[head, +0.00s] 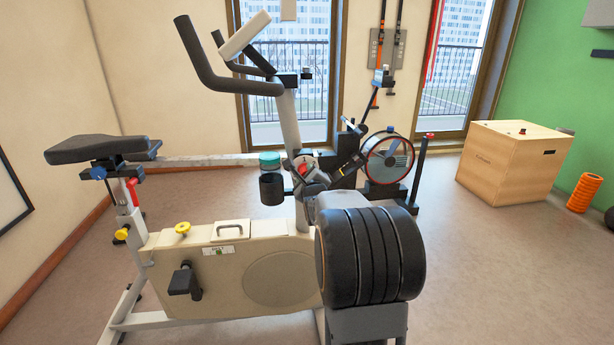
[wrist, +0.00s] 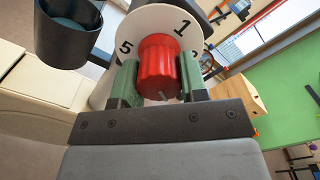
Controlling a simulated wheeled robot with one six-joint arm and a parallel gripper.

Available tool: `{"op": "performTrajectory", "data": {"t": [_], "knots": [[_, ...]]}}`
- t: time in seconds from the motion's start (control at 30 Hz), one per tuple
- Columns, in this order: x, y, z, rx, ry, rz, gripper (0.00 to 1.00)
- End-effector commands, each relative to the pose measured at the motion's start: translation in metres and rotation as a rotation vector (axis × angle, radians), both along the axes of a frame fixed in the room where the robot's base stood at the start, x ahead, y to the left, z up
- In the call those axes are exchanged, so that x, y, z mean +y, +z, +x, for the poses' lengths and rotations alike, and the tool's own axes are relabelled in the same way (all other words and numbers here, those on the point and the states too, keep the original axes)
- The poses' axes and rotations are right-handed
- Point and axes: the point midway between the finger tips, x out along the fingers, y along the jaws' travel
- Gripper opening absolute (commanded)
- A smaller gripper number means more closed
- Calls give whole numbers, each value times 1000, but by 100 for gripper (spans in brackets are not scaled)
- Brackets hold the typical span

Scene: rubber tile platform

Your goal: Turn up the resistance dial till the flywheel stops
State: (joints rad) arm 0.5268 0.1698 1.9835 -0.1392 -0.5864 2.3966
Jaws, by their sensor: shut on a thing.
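The resistance dial is a ribbed red knob (wrist: 158,62) on a round white plate with black numerals; 1, 5 and part of a 2 show in the wrist view. My gripper (wrist: 160,72) is shut on the red knob, one green-padded finger on each side. In the head view my gripper (head: 312,179) is at the bike's front post, with a little of the red knob (head: 304,161) visible. The exercise bike (head: 225,265) is beige with a round side panel. I cannot make out its flywheel; my arm covers the bike's front end.
A dark cup holder (head: 271,189) is on the post beside the dial; it is also close by in the wrist view (wrist: 66,32). Handlebars (head: 205,65) rise above. A rowing machine with a caged fan wheel (head: 388,159) stands behind. A wooden box (head: 513,165) is at right.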

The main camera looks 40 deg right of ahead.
Motion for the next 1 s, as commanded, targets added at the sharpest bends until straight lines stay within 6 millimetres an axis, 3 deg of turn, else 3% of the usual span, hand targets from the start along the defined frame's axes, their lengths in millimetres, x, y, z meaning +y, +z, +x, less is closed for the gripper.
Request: {"op": "performTrajectory", "data": {"t": [0.47, 0.5, 0.7, 0.77, 1.0], "knots": [[0, 1, 0, -7, 2, 9, 16], [0, 1, 0, -7, 2, 9, 42], [0, 1, 0, -6, 0, 9, 61], [0, 1, 0, -6, 0, 9, 65], [0, 0, -1, -5, -1, 10, 65]]}}
